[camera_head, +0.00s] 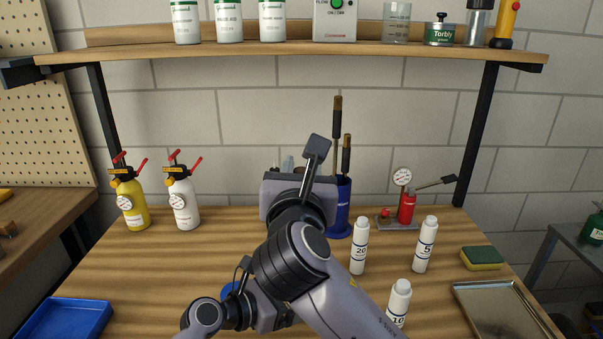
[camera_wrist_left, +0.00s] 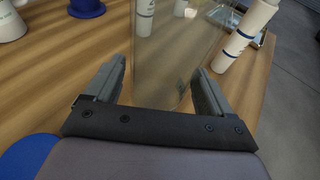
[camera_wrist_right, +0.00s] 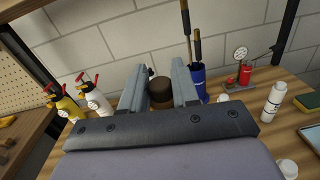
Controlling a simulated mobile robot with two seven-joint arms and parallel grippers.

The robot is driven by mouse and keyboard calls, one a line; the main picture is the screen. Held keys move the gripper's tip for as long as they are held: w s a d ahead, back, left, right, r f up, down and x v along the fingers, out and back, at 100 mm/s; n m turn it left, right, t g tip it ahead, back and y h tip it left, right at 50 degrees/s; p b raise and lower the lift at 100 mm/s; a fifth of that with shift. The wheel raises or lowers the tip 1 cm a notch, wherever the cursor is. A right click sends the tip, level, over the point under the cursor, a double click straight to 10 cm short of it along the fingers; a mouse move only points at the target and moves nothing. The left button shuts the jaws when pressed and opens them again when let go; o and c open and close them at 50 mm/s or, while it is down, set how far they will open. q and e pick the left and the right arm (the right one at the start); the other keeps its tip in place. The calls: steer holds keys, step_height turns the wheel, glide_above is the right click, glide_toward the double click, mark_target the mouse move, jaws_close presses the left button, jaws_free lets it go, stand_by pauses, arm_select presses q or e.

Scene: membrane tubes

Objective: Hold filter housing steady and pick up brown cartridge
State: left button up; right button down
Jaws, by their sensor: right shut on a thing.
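The brown cartridge (camera_wrist_right: 160,91) shows in the right wrist view as a short dark brown end between the fingers. My right gripper (camera_wrist_right: 160,84) is shut on it. In the head view my right gripper (camera_head: 298,190) is over the middle of the table, and its own body hides the cartridge. The clear, see-through filter housing (camera_wrist_left: 165,60) shows in the left wrist view. My left gripper (camera_wrist_left: 158,85) is open, with a finger on either side of the housing; I cannot tell whether they touch it. My right arm hides the housing in the head view.
White bottles (camera_head: 359,246) stand right of my right arm. A blue cup (camera_head: 341,215) with brown-handled tools and a red pump (camera_head: 406,208) are behind. Spray bottles (camera_head: 183,200) stand back left. A blue tray (camera_head: 65,320) and a metal tray (camera_head: 500,308) lie at the front corners.

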arm_select(q)
steer(key=shift+o, duration=0.7)
